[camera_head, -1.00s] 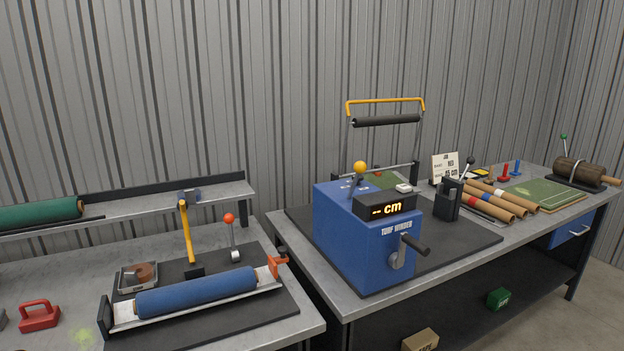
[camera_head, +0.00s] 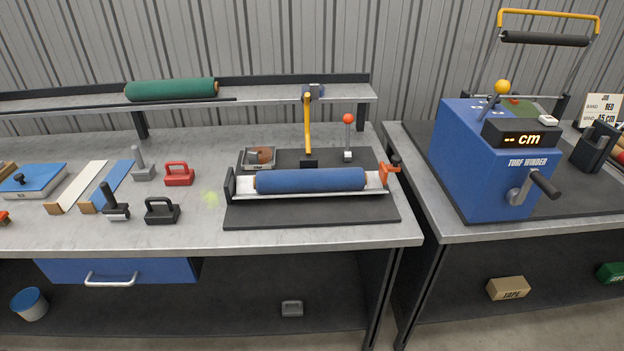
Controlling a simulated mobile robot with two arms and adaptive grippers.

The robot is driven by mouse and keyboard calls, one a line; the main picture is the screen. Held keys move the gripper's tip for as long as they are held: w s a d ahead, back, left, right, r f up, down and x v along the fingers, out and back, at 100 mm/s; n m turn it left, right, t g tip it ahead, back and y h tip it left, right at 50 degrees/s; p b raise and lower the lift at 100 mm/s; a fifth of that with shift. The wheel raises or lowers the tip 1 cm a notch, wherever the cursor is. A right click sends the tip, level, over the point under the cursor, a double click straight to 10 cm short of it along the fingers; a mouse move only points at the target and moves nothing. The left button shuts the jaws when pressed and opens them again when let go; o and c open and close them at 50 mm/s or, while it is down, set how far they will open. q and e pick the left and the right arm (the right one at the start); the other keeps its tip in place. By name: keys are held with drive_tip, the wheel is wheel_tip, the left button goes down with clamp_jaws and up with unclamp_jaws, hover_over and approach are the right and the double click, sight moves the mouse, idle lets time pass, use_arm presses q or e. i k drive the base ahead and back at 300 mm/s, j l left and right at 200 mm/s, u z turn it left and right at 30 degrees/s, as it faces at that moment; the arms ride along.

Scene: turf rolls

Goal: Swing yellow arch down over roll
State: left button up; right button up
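A blue roll (camera_head: 311,180) lies lengthwise in a pale metal cradle (camera_head: 376,190) on a black mat on the left bench. Behind the roll's middle, a yellow arm (camera_head: 307,124) stands upright from a dark block, with a grey-blue piece at its top; it is raised clear of the roll. Another yellow piece, a bar (camera_head: 548,14) above a black roller, stands raised over the blue turf winder (camera_head: 487,160) on the right bench. Neither of my grippers shows in the view.
A red-knobbed lever (camera_head: 348,137) and a small tray (camera_head: 258,158) stand behind the cradle. An orange clamp (camera_head: 389,168) is at its right end. A green roll (camera_head: 171,89) lies on the rear shelf. Red (camera_head: 179,174) and black (camera_head: 162,211) handled blocks sit left. A gap separates the benches.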

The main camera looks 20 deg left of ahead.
sight(306, 99)
drive_tip(key=i+j+z, duration=0.2)
drive_tip(key=i+j, duration=0.5)
